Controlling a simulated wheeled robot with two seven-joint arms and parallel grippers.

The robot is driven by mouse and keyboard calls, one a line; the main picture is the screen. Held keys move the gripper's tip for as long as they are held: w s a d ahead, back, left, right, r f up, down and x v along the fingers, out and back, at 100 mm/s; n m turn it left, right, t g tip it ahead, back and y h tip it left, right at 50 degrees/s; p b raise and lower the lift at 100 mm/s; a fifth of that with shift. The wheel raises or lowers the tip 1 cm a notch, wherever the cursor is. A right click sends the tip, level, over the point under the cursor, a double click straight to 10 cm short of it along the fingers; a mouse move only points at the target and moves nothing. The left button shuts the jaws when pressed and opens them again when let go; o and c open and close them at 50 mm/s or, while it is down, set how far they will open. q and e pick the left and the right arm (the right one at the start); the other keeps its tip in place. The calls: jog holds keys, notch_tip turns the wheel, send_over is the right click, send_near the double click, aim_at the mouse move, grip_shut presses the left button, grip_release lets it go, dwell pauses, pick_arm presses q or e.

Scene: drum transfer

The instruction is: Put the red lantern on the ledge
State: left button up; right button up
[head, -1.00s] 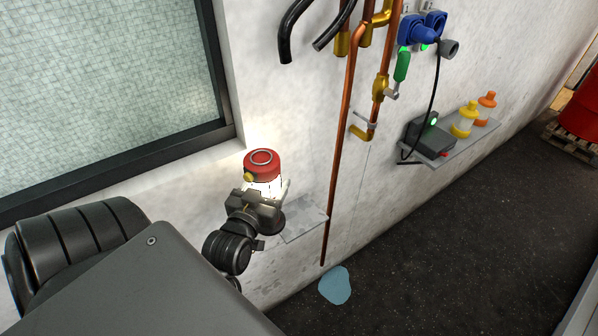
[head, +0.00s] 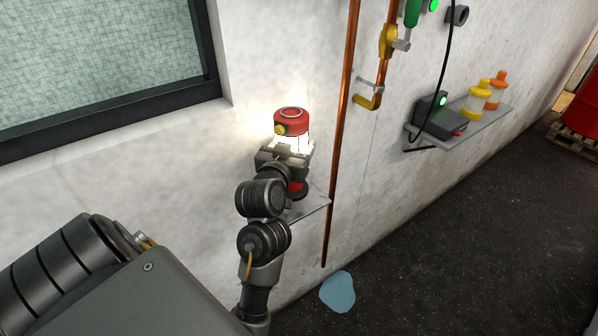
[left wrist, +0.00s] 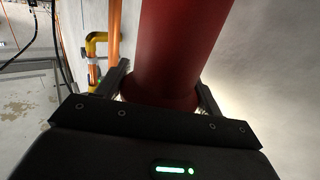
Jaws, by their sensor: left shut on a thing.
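The red lantern (head: 291,121) is upright in the head view, its lit body glowing against the wall and its red base (head: 298,189) low down. My left gripper (head: 286,152) is shut around its middle. In the left wrist view, a red cylindrical part of the lantern (left wrist: 180,45) stands between the two fingers. A small grey ledge (head: 316,207) on the wall shows under and to the right of the lantern's base. My arm covers part of the ledge, and I cannot tell whether the base touches it. My right gripper is not in view.
A copper pipe (head: 341,130) runs down the wall just right of the ledge. Farther right, a shelf (head: 492,121) holds a dark box (head: 437,121) and two bottles (head: 478,101). A window (head: 95,65) is at the left. A blue patch (head: 338,292) lies on the floor.

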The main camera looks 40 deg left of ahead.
pick_arm(q)
jog(key=shift+w+a+f, duration=0.1)
jog(key=shift+w+f, duration=0.7)
jog(key=shift+w, duration=0.05)
notch_tip(320, 180, down, 3)
jog(key=shift+w+a+f, duration=0.1)
jog(key=shift+w+f, duration=0.05)
jog(key=shift+f, duration=0.15)
jog(key=o, duration=1.2)
jog(key=shift+f, duration=0.15)
jog(key=shift+c, duration=0.2)
jog(key=shift+o, duration=0.7)
